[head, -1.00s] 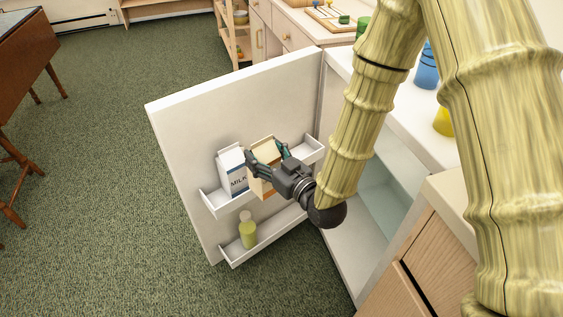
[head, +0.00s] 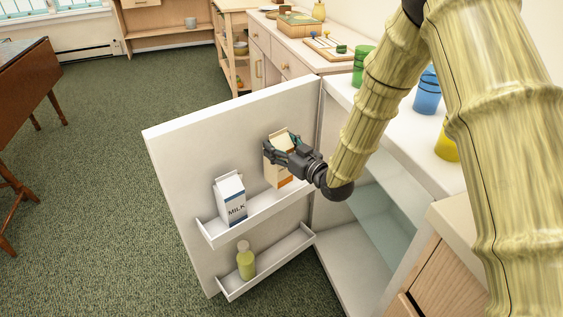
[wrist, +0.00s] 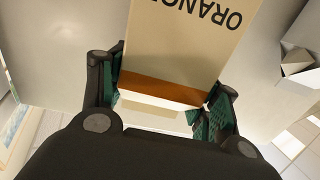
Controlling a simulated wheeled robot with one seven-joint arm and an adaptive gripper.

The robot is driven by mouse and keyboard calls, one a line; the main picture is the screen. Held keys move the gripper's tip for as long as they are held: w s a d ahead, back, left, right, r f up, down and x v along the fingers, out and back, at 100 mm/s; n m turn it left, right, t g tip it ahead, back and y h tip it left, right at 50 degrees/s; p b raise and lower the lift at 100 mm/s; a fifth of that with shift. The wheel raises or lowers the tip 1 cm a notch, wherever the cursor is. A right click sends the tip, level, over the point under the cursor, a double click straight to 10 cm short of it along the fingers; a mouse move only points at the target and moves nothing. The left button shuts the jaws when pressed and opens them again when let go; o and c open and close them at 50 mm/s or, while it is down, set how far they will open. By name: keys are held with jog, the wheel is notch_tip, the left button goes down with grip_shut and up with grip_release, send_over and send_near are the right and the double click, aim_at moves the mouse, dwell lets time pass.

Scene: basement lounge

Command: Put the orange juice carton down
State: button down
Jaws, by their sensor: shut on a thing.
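The orange juice carton (head: 281,181) is cream with an orange band, upright at the right part of the upper shelf (head: 247,220) inside the open fridge door. My gripper (head: 275,147) is shut on the carton's upper part. In the wrist view the carton (wrist: 182,45) shows part of the word "ORANGE", with the finger pads (wrist: 160,97) on both its sides. The carton's base is close to the shelf's level; I cannot tell whether it touches the shelf floor. A milk carton (head: 231,198) stands to the left on the same shelf, apart from the orange juice carton.
A yellow-green bottle (head: 245,261) stands on the lower door shelf (head: 285,254). The fridge door (head: 170,150) stands wide open. Green (head: 362,64), blue (head: 427,90) and yellow (head: 447,145) cups stand on top at the right. The shelf between the cartons is bare.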

aim_at(278, 176)
jog(key=shift+w+d+f, duration=0.25)
jog(key=shift+w+f, duration=0.35)
jog(key=shift+w, duration=0.3)
jog(key=shift+f+b, duration=0.8)
jog(key=shift+f, duration=2.2)
jog(key=shift+c, duration=1.9)
grip_release()
